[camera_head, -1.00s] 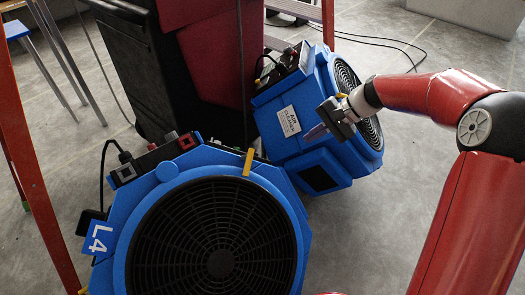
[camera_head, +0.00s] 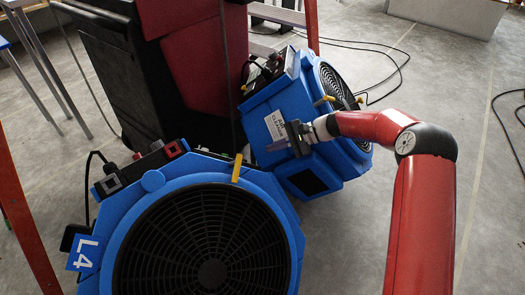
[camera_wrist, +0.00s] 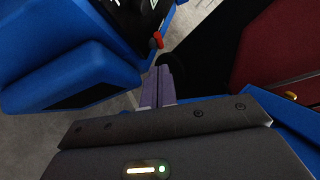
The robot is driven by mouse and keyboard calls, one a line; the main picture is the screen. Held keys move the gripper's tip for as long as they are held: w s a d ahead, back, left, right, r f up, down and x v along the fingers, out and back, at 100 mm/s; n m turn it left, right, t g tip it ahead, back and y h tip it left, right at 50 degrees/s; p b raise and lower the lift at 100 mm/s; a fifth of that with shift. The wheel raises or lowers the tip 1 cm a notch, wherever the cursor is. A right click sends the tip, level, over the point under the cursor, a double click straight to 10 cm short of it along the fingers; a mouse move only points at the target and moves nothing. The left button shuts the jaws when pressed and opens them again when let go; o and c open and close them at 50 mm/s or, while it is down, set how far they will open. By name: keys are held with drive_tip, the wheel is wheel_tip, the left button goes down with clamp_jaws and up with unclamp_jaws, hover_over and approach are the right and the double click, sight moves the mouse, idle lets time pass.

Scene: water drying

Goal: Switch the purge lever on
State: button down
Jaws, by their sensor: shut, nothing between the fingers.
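A small red-tipped lever (camera_wrist: 156,40) stands at the edge of the blue air cleaner (camera_wrist: 75,70) in the wrist view, beyond my fingertips and apart from them. I cannot tell whether it is the purge lever or how it is set. In the head view, the air cleaner (camera_head: 300,130) is tilted, with a white label and a dark control panel (camera_head: 265,72) on its upper left. My gripper (camera_head: 268,147) is in front of its lower face, pointing left below the label. Its fingers also show in the wrist view (camera_wrist: 158,84); they are shut and empty.
A second blue unit (camera_head: 140,215), marked L4, with a round black grille, stands in front at left. A yellow handle (camera_head: 237,168) rises from its top. A black and red cabinet (camera_head: 125,75) is behind.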

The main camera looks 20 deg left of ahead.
drive_tip(key=x, duration=0.9)
drive_tip(key=shift+s+a+r+m+t+h+p, duration=0.2)
drive_tip(key=shift+r+m+t+h+p, duration=0.15)
drive_tip(key=shift+p, duration=0.35)
drive_tip(key=shift+s+a+r+m+t+h+p, duration=0.3)
drive_tip(key=shift+s+a+r+t+h+p, duration=0.1)
drive_tip(key=shift+a, duration=0.25)
drive_tip(key=shift+s+a+r+m+t+h+p, duration=0.25)
drive_tip(key=shift+a+r+t+h+p, duration=0.1)
drive_tip(key=shift+a, duration=0.3)
drive_tip(key=shift+s+a+r+m+t+h+p, duration=0.3)
drive_tip(key=shift+s+a+r+h, duration=0.1)
drive_tip(key=shift+a, duration=0.2)
drive_tip(key=shift+r+p, duration=0.5)
drive_tip(key=shift+r, duration=0.3)
drive_tip(key=shift+w, duration=0.1)
